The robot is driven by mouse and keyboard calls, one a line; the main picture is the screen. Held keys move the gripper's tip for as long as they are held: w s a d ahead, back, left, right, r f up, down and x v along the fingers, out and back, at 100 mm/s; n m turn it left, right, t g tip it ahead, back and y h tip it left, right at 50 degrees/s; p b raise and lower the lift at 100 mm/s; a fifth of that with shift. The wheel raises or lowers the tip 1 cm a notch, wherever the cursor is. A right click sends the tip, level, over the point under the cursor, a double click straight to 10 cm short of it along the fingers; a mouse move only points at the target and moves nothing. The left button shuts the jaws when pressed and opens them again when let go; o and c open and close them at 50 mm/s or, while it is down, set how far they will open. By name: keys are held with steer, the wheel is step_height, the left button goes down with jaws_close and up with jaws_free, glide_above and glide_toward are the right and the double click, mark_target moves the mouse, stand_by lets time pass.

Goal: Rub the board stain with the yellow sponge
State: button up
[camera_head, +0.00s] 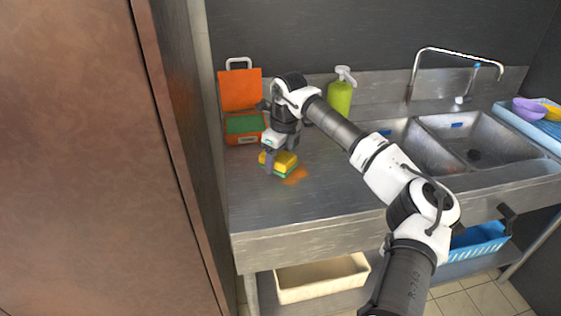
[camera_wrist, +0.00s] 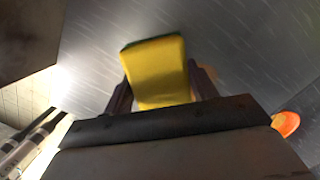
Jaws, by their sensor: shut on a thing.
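The sponge (camera_head: 287,160), yellow above with a green underside, is in my gripper (camera_head: 276,158). In the wrist view the yellow sponge (camera_wrist: 157,74) sits between the two dark fingers of my gripper (camera_wrist: 160,85), which are shut on its sides. The orange-brown stain (camera_head: 296,176) lies on the steel board (camera_head: 300,205), just in front and to the right of the sponge. The sponge is at or very close to the board; I cannot tell if it touches. Part of the stain may be hidden by the sponge.
An orange box with an open lid (camera_head: 240,90) stands behind on the left, holding something green. A green soap bottle (camera_head: 340,96) stands at the back. Steel sinks (camera_head: 470,145) with a tap (camera_head: 460,53) are to the right. The board's front is clear.

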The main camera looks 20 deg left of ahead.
steer(key=shift+d+r+p, duration=0.15)
steer(key=shift+r+p, duration=0.25)
steer(key=shift+r, duration=0.5)
steer(key=shift+r+p, duration=1.05)
steer(key=shift+r, duration=0.85)
